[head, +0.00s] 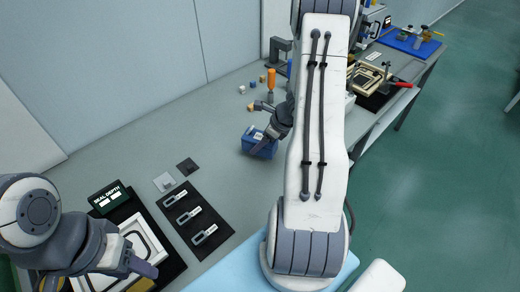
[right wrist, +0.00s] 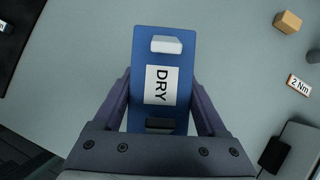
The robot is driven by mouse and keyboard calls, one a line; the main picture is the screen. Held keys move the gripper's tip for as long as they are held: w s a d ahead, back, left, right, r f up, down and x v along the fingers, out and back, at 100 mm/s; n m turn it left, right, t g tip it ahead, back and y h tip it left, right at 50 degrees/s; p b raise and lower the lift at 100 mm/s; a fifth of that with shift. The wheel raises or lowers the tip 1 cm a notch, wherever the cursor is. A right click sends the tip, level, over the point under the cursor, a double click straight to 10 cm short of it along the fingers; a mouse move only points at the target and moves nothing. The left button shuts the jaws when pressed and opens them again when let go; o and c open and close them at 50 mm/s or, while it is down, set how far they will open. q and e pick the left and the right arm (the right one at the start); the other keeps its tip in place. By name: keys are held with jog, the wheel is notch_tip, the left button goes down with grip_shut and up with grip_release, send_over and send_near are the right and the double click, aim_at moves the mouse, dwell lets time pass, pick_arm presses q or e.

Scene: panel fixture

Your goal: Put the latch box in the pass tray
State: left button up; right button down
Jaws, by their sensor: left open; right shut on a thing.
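The latch box, a blue box with a white "DRY" label (right wrist: 158,85), is between the fingers of my right gripper (right wrist: 160,118). In the head view the box (head: 258,146) is over the grey bench, with my right gripper (head: 268,136) shut on it; I cannot tell whether it touches the bench. My left gripper (head: 146,278) is open at the lower left, beside a white frame-like fixture (head: 149,240). No tray is marked as the pass tray; a blue tray (head: 398,41) shows at the far right, but I cannot tell if it is that one.
A black mat (head: 176,229) holds several grey latch-like parts. A "SEAL DEPTH" display (head: 108,197) stands left of it. Small blocks and an orange-handled tool (head: 271,78) are behind the box. My right arm hides part of the bench. Bare bench lies left of the box.

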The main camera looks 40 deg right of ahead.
jog(key=shift+f, duration=1.7)
jog(key=shift+f+b, duration=0.1)
jog(key=shift+b, duration=0.25)
jog(key=shift+f, duration=0.15)
grip_release()
jog(key=shift+r+p, duration=0.3)
jog(key=shift+r, duration=0.05)
jog(key=p+v, duration=0.2)
jog(key=v, duration=1)
